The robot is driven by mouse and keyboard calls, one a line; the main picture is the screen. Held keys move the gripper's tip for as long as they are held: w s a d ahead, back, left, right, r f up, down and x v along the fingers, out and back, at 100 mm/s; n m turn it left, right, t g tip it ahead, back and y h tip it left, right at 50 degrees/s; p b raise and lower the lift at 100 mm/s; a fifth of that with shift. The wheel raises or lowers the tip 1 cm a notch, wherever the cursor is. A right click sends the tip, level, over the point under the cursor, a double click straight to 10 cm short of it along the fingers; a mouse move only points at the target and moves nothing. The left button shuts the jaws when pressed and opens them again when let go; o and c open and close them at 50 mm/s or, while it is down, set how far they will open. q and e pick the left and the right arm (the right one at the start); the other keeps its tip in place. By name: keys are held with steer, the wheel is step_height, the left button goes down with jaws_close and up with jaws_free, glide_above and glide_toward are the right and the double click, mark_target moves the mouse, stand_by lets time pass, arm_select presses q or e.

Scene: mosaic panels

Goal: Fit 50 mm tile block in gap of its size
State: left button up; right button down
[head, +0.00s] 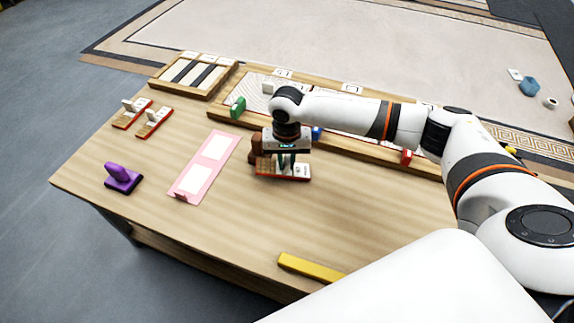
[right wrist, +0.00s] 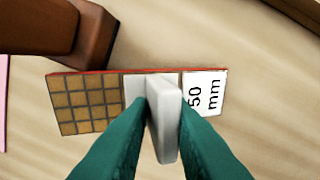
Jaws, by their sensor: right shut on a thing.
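The 50 mm tile block (head: 297,176) is a flat piece with a red edge, brown grid tiles and a white label. In the right wrist view its label (right wrist: 205,93) reads "50 mm", with the tiles at the left end. My right gripper (head: 286,160) is shut on the block's upright white handle (right wrist: 165,120), with a green finger on each side. I cannot tell whether the block touches the table. The long wooden panel (head: 345,148) lies behind the gripper; the arm hides part of it, and no gap shows clearly. My left gripper is not in view.
A brown block (head: 255,150) stands close beside the held block, also in the right wrist view (right wrist: 75,28). Two similar handled blocks (head: 153,122), a slotted tray (head: 160,84), a pink card (head: 190,182) and a purple handled piece (head: 122,178) are left. A yellow bar (head: 310,268) lies in front.

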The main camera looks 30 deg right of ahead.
steer(key=c, duration=1.5)
jaws_free()
steer(key=shift+s+a+f, duration=0.15)
steer(key=shift+s+f, duration=0.15)
steer(key=shift+f, duration=0.4)
